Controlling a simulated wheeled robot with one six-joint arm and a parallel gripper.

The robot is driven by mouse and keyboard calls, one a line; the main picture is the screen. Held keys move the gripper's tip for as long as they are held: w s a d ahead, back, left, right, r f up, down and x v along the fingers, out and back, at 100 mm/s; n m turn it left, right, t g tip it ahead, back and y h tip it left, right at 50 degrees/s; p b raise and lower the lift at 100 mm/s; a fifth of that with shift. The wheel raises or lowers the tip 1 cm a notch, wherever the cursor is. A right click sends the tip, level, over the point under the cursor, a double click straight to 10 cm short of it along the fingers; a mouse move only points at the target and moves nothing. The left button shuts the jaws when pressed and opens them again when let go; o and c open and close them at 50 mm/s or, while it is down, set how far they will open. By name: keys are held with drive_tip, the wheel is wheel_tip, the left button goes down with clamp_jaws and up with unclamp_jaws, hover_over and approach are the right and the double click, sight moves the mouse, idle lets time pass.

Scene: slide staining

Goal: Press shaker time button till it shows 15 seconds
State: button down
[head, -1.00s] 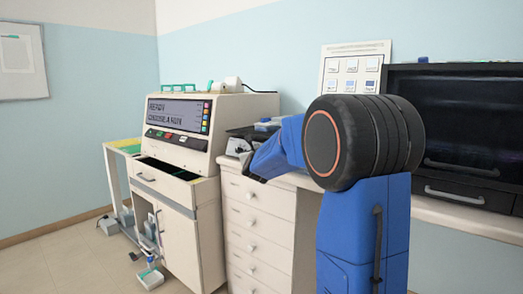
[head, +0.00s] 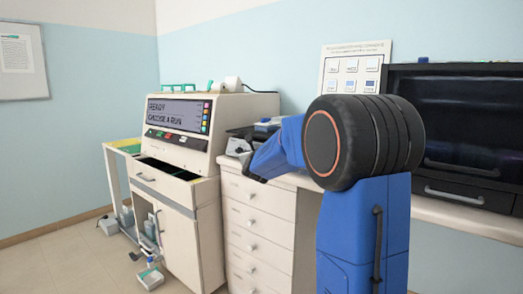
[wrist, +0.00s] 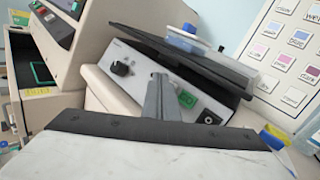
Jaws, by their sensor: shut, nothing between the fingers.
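The shaker (wrist: 185,75) stands on the counter in the wrist view, with a dark platform above a light front panel. Its panel has a black knob (wrist: 121,68) on the left, a small lit green display (wrist: 188,99) and a dark round control (wrist: 210,117) to the right. The display digits are too small to read surely. My gripper (wrist: 158,78) is shut and empty, its grey fingers in front of the panel between knob and display. I cannot tell whether the tips touch the panel. In the head view my blue arm partly hides the shaker (head: 264,127).
A beige machine (head: 225,110) with a screen reading "READY CHOOSE A RUN" stands left of the shaker, above an open drawer (head: 165,180). A wall chart (head: 350,52) hangs behind. A dark-fronted cabinet (head: 460,120) is at right. White drawers (head: 258,220) are below the counter.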

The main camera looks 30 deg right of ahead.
drive_tip(key=shift+d+f, duration=0.1)
drive_tip(key=shift+d, duration=0.1)
drive_tip(key=shift+w+d, duration=0.15)
drive_tip(key=shift+d, duration=0.05)
drive_tip(key=shift+w+d+f, duration=0.1)
drive_tip(key=shift+d+f, duration=0.1)
drive_tip(key=shift+d, duration=0.05)
idle(0.8)
drive_tip(key=shift+a+r, duration=0.1)
drive_tip(key=shift+a, duration=0.05)
drive_tip(key=shift+s+a+r, duration=0.2)
drive_tip(key=shift+s+a, duration=0.05)
drive_tip(key=shift+a, duration=0.25)
idle(0.3)
drive_tip(key=a, duration=0.1)
drive_tip(key=s+a+r, duration=0.1)
drive_tip(key=a, duration=0.1)
drive_tip(key=a+r, duration=0.1)
drive_tip(key=shift+s+a, duration=0.15)
drive_tip(key=shift+s, duration=0.15)
idle(0.9)
